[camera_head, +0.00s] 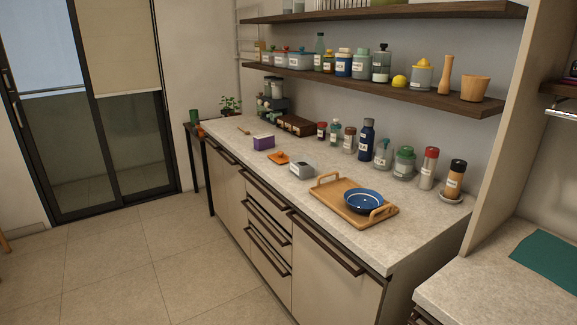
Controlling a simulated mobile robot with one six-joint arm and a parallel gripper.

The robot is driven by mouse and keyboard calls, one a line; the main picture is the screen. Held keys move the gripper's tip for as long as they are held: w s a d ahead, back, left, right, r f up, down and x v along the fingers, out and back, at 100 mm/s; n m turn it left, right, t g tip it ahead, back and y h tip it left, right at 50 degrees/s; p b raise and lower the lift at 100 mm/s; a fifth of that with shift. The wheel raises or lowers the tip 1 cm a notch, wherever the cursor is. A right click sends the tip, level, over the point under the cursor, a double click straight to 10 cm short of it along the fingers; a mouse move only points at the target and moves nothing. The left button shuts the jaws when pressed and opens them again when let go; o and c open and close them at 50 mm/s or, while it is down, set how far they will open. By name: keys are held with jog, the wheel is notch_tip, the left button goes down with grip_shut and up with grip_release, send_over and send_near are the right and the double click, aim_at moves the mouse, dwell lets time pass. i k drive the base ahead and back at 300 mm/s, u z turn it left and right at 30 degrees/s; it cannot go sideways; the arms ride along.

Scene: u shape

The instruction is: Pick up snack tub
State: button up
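I cannot tell for sure which thing is the snack tub, as the labels are too small to read. A small grey tub (301,170) with a white label sits on the counter, left of the wooden tray (327,198). A purple box (264,143) with a pale top stands farther back on the counter. A grey-green lidded jar (404,163) stands by the wall. A row of labelled containers, including a low grey one (300,60), stands on the lower shelf. My gripper is not in view.
The tray holds a blue bowl (362,200). An orange flat item (279,158) lies near the grey tub. Bottles, including a dark blue one (367,138), line the wall under the shelf (380,86). The counter's front right is bare. The tiled floor (140,260) is clear.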

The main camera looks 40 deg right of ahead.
aim_at(304, 167)
jog(key=u, duration=0.1)
jog(key=i, duration=1.05)
jog(key=u, duration=0.1)
